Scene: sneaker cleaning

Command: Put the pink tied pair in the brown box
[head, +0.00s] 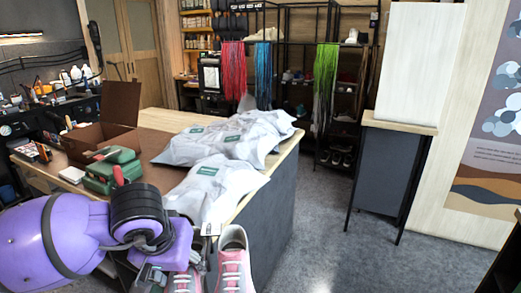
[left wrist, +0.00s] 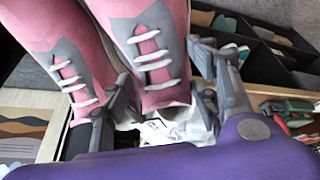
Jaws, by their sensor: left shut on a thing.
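The pink tied pair (head: 233,265) is two pink and grey sneakers with white laces, at the bottom of the head view and partly cut off by its edge. My left gripper (head: 200,255) is shut on the pair near its heel or toe end; which end is hard to tell. In the left wrist view the pair (left wrist: 150,45) fills the upper left, between and beside the fingers of the gripper (left wrist: 160,108). The brown box (head: 88,136) stands open on the table's far left, with a flap raised. My right gripper is not in view.
Grey-white bags with green labels (head: 225,140) lie across the right part of the table (head: 160,119). A green case-like object (head: 112,172) stands in front of the box. A tall dark stand (head: 385,165) is at right, with open floor (head: 335,235) before it.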

